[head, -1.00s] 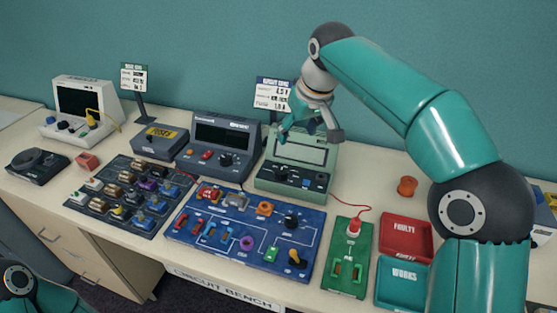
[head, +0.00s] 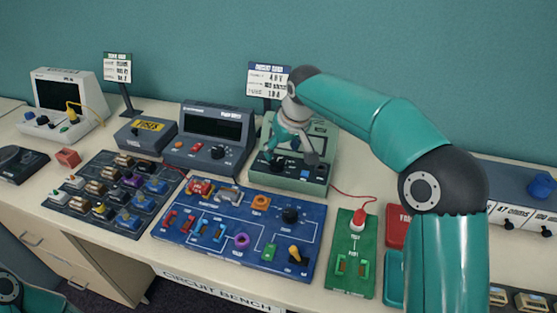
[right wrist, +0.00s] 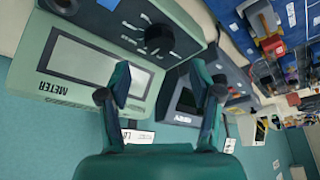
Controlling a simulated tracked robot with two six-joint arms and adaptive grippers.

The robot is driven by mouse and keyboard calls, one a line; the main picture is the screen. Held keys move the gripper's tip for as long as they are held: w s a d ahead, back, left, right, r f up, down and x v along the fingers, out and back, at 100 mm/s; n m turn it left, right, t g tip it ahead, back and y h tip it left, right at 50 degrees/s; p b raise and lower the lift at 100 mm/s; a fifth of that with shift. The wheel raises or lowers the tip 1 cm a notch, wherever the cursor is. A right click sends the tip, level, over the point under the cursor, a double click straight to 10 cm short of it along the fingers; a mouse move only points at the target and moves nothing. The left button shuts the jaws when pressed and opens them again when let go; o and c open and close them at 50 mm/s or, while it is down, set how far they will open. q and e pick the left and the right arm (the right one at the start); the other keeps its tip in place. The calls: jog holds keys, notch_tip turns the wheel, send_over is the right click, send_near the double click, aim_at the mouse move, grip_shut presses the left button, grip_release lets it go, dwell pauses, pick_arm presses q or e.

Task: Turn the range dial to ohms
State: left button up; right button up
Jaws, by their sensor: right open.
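The pale green meter (head: 318,143) stands at the back of the bench, partly hidden by my right gripper (head: 290,161). In the right wrist view the meter's blank screen (right wrist: 95,72) and printed name show. Its black round dial (right wrist: 160,39) has white marks around it; I cannot read its setting. My right gripper's fingers (right wrist: 160,82) are open and empty, pointing towards the meter's front panel. The dial lies beyond and between the fingertips in that view, and appears clear of them. My left gripper is out of view; only part of my left arm shows at bottom left.
A grey bench supply (head: 210,135) stands left of the meter. The blue circuit board (head: 200,258) lies in front, with a parts tray (head: 85,208) to its left.

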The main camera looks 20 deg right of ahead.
aim_at(277, 163)
jog(key=x, duration=0.6)
jog(key=shift+f, duration=0.2)
jog(key=c, duration=1)
jog(key=shift+d, duration=0.15)
jog(key=shift+c, duration=0.5)
jog(key=shift+r+n+g+y+p, duration=0.15)
jog(key=shift+n+y+p, duration=0.15)
jog(key=shift+n+p, duration=0.6)
jog(key=shift+n+g+y+p, duration=0.15)
jog(key=shift+n+y+p, duration=0.15)
jog(key=shift+n+p, duration=0.55)
jog(key=shift+n+g+y+p, duration=0.3)
jog(key=shift+n+y+p, duration=0.6)
jog(key=shift+n, duration=0.85)
jog(key=shift+h, duration=0.3)
